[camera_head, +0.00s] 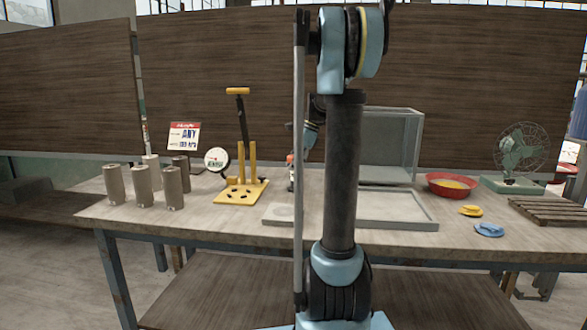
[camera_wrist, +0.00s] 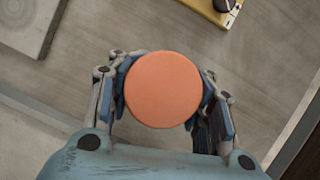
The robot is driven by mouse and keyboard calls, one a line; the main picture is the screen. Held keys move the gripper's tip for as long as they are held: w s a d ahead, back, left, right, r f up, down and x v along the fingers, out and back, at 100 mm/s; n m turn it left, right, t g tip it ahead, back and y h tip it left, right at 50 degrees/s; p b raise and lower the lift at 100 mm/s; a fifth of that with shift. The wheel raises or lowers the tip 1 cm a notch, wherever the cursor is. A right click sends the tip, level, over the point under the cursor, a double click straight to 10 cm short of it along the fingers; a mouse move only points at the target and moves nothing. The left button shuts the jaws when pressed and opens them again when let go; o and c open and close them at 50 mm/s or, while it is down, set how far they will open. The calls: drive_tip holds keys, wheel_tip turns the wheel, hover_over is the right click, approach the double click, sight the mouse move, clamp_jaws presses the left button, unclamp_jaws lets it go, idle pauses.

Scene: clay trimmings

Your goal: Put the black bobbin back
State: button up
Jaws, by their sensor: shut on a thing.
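In the wrist view my gripper (camera_wrist: 163,95) is shut on a round thing with a flat orange top (camera_wrist: 162,90), one finger on each side. The orange top hides the rest of it, so I cannot tell from above whether it is the black bobbin. In the head view my arm's column hides most of the gripper. A small patch of red-orange and dark (camera_head: 291,170) shows just left of the column, above the table; it is too small to make out. No other black bobbin is clearly seen.
On the table (camera_head: 240,230), several grey-brown cylinders (camera_head: 142,186) stand left, near a yellow press (camera_head: 241,190) and a dial gauge (camera_head: 216,160). A pale slab (camera_head: 279,214) and a shallow tray (camera_head: 415,222) lie in front. A red bowl (camera_head: 436,185) and a fan stand right.

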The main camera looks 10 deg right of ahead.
drive_tip(key=shift+f, duration=0.1)
drive_tip(key=o, duration=1.5)
drive_tip(key=v, duration=1.2)
